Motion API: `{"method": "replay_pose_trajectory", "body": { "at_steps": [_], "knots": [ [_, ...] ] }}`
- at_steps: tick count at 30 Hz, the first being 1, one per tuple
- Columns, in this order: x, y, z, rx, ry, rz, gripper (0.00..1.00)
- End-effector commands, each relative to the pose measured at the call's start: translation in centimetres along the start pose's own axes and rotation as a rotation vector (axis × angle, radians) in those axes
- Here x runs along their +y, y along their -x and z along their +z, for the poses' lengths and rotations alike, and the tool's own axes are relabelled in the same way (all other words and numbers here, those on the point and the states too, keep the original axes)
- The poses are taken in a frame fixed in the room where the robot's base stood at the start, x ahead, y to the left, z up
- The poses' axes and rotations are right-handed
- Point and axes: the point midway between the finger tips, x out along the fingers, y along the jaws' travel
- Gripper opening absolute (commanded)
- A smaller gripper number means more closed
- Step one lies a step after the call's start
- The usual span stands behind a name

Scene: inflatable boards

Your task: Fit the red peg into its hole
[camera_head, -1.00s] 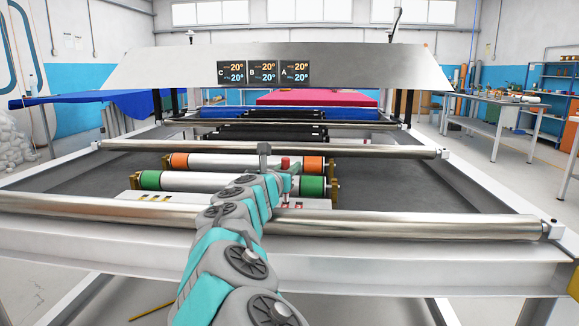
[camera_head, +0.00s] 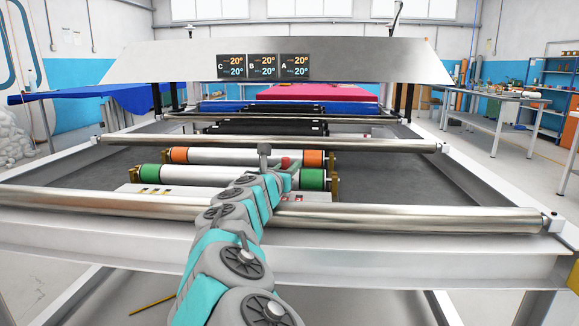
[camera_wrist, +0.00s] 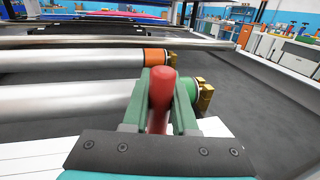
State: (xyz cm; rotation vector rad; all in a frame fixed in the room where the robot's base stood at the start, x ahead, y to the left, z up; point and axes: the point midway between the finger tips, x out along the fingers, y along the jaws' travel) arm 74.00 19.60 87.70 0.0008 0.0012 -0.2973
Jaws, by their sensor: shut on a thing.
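The red peg (camera_wrist: 160,98) stands roughly upright, slightly tilted in the wrist view, between the green fingers of my gripper (camera_wrist: 160,105). My gripper is shut on it. The peg also shows as a small red spot in the head view (camera_head: 285,162), in front of the orange-ended roller. A white panel (camera_wrist: 215,127) lies under and beside the gripper. The peg's lower end is hidden by the gripper, and I cannot see the hole or tell whether the peg touches the panel.
An orange-ended roller (camera_head: 235,157) and a green-ended roller (camera_head: 210,179) lie close by. A long metal bar (camera_head: 400,219) crosses in front, under my arm. Another bar (camera_head: 370,151) crosses behind. The dark bed (camera_head: 400,185) is clear to the right.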

Motion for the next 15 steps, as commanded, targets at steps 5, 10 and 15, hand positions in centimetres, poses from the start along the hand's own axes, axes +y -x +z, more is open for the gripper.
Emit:
{"method": "replay_pose_trajectory", "body": {
  "at_steps": [5,10,15],
  "knots": [
    [0.0,0.0,0.7,0.000,0.000,0.000,0.00],
    [0.0,0.0,1.3,0.000,0.000,0.000,0.00],
    [0.0,0.0,1.8,0.000,0.000,0.000,0.00]
  ]
}}
